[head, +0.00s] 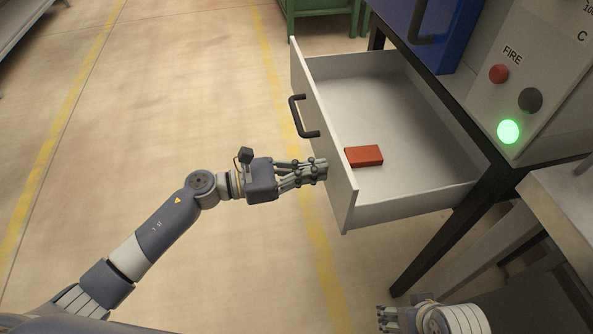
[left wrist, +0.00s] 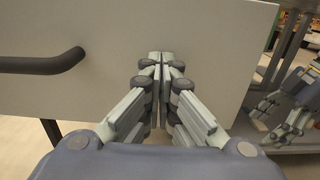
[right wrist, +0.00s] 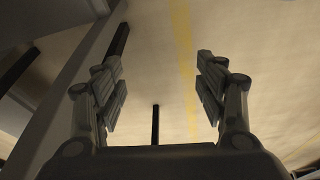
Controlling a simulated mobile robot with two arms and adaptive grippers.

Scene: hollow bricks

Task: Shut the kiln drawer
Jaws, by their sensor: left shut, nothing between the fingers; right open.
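The white kiln drawer (head: 420,211) is pulled well out from under the blue kiln in the head view. Its front panel has a dark bar handle (head: 304,117), which also shows at the left of the left wrist view (left wrist: 42,64). A red brick (head: 363,156) lies inside near the front panel. My left gripper (head: 322,170) is shut and empty, its fingertips at the outer face of the front panel, to one side of the handle. Whether they touch it I cannot tell. My right gripper (right wrist: 156,78) is open and empty, low beside the drawer, above the floor.
The blue kiln (head: 452,40) stands on a dark frame. Beside it is a control panel (head: 540,75) with a red button, a black knob and a lit green lamp. A grey table (head: 570,190) is at the right. Open floor lies left of the drawer.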

